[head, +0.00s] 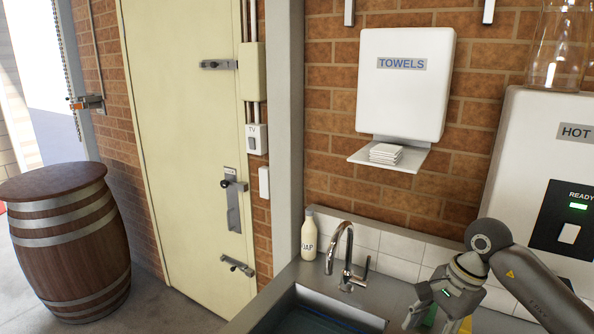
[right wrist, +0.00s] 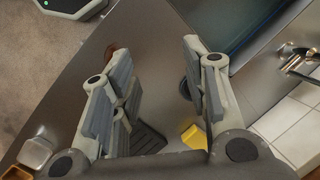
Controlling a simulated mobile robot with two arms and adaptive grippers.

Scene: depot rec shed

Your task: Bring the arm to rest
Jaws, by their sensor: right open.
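My right arm comes in from the right in the head view, over the steel counter (head: 388,292) beside the sink. Its gripper (head: 430,318) points down, with its fingertips near the bottom edge of the picture. In the right wrist view the two fingers of this gripper (right wrist: 152,68) stand wide apart with nothing held between them. Bare steel counter shows behind the gap.
A sink (head: 318,318) with a curved tap (head: 347,255) and a soap bottle (head: 308,238) lie left of the gripper. A yellow thing (right wrist: 193,137) and a dark ribbed piece (right wrist: 148,138) are near the fingers. A white HOT unit (head: 520,150) stands behind the arm.

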